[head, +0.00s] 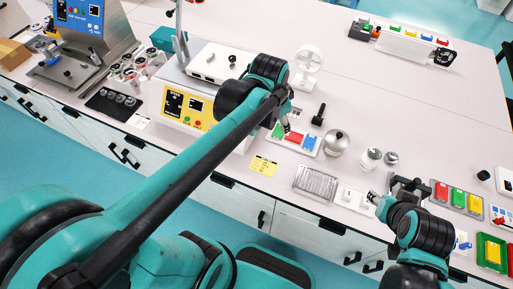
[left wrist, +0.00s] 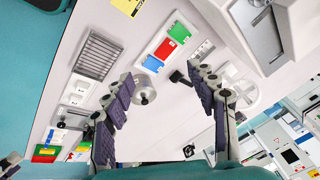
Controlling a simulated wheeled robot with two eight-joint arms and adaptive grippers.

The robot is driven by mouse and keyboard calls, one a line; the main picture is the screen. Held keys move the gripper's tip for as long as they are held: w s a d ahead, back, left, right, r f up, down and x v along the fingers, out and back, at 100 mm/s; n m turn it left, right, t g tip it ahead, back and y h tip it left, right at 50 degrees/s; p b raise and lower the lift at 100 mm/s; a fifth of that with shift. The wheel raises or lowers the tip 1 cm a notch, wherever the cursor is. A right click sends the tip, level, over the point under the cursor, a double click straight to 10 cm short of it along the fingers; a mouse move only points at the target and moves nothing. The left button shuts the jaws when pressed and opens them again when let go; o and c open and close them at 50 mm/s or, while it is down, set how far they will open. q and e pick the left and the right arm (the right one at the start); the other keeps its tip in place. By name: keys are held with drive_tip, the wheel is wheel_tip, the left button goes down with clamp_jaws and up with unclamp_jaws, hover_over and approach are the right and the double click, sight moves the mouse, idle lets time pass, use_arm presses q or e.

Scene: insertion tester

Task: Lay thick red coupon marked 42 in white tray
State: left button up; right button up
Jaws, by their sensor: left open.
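A white tray (head: 308,150) near the table's middle holds a green, a red and a blue coupon side by side; it also shows in the left wrist view (left wrist: 143,52). No number is readable. My left gripper (left wrist: 160,75) is open and empty above the table by this tray; it also shows in the head view (head: 287,124). My right gripper (head: 374,198) is low beside a small white block (head: 351,199); its jaws are too small to judge.
A grey tray (head: 476,208) with red, green and yellow pieces stands at right. A ribbed metal plate (head: 316,183), a yellow label (head: 263,166), a round metal pot (head: 336,142) and a black-handled tool (head: 319,115) surround the coupon tray.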

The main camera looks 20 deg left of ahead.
use_arm(q)
drive_tip(key=s+a+f+n+t, duration=0.2)
drive_tip(key=s+n, duration=0.5)
drive_tip(key=s, duration=0.5)
drive_tip(key=shift+n+t, duration=0.3)
drive_tip(key=shift+t, duration=0.3)
drive_tip(key=shift+w, duration=0.1)
wheel_tip(320, 180, down, 3)
drive_tip(key=b, duration=0.3)
